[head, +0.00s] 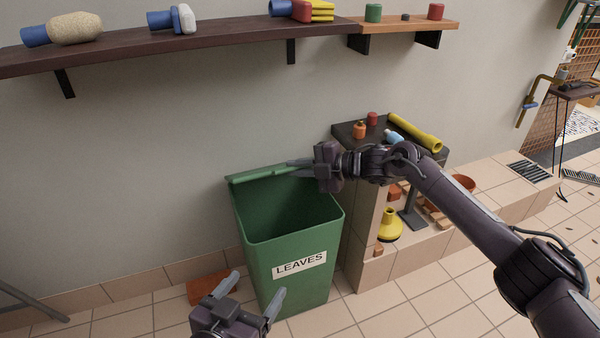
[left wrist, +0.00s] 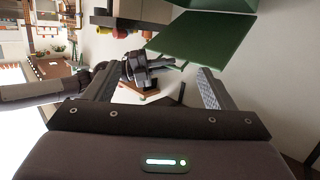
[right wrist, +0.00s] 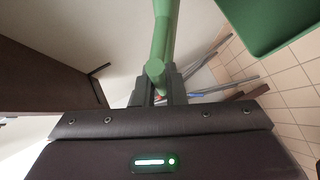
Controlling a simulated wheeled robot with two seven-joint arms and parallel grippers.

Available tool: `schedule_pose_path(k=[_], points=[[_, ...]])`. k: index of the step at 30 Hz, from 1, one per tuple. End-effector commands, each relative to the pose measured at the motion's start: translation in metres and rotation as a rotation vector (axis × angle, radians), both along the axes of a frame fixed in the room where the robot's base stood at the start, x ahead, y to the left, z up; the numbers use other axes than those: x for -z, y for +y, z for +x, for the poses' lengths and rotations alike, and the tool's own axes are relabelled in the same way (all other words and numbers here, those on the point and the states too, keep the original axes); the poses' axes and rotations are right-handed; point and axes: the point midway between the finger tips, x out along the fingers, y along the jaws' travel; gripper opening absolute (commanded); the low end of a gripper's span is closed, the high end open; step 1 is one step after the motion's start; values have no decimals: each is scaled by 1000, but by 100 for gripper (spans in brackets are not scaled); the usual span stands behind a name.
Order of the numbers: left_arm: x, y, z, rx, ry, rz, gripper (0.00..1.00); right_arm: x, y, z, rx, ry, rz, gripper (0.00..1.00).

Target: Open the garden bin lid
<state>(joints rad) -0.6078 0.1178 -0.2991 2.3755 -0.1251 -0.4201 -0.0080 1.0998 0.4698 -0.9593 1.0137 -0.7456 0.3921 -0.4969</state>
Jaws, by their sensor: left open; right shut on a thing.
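The green garden bin (head: 290,285), marked LEAVES, stands against the wall with its dark inside showing from above. Its lid (head: 250,177) shows as a narrow green strip along the back of the opening, seen nearly edge-on; how far it is tilted is hard to tell. My right gripper (head: 300,164) is at the back right of the bin, shut on a green bar of the lid (right wrist: 162,45). The bin's rim also shows in the right wrist view (right wrist: 262,52). My left gripper (head: 257,290) is open and empty, low in front of the bin.
A brick stand (head: 350,250) with small pots and a yellow tube (head: 415,133) stands right of the bin. A terracotta block (head: 208,286) lies on the floor left of the bin.

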Motion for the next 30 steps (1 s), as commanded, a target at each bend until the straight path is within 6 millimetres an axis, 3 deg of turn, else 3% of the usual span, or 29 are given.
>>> schedule_pose_path(k=[7, 19, 20, 24, 30], points=[[15, 1, -5, 4, 64, 26, 77, -5, 1, 4, 2, 15, -5, 0], [16, 1, -6, 5, 70, 29, 77, -6, 1, 4, 2, 17, -6, 0], [16, 1, -6, 5, 70, 29, 77, -6, 1, 4, 2, 17, -6, 12], [16, 0, -6, 5, 70, 29, 77, -5, 1, 4, 1, 17, -6, 30], [16, 0, -6, 5, 70, 29, 77, -5, 1, 4, 1, 17, -6, 32]])
